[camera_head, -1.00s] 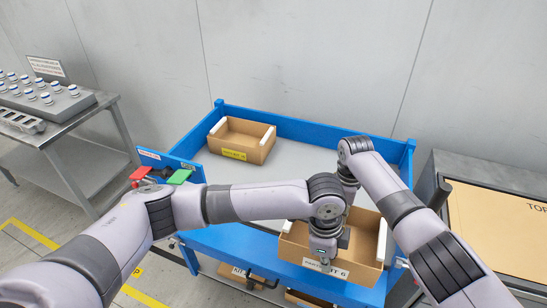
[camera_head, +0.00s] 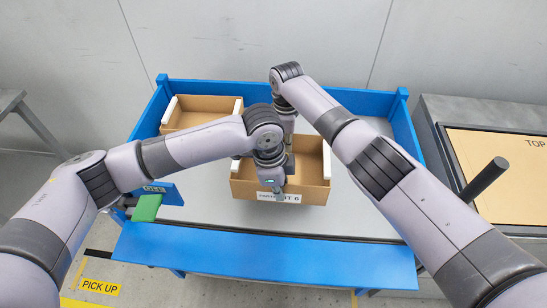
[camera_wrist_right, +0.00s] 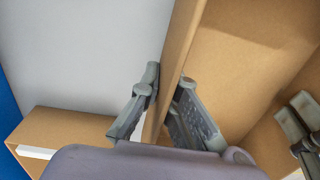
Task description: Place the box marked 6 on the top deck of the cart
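The box marked 6 (camera_head: 311,187) is an open brown carton with a white label on its front and white inserts at its sides. It is over the grey top deck (camera_head: 345,218) of the blue cart (camera_head: 260,255); I cannot tell whether its base touches the deck. My left gripper (camera_head: 276,190) is closed on its front wall, covering part of the label. My right gripper (camera_head: 288,165) is at the back wall, mostly hidden by my arms. In the right wrist view its fingers (camera_wrist_right: 168,82) pinch the wall from both sides.
Another brown box (camera_head: 190,112) with white inserts stands at the deck's back left; it also shows in the right wrist view (camera_wrist_right: 70,128). A grey station with a tan board (camera_head: 505,165) and a black post (camera_head: 485,180) is at the right. Bare deck lies right of box 6.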

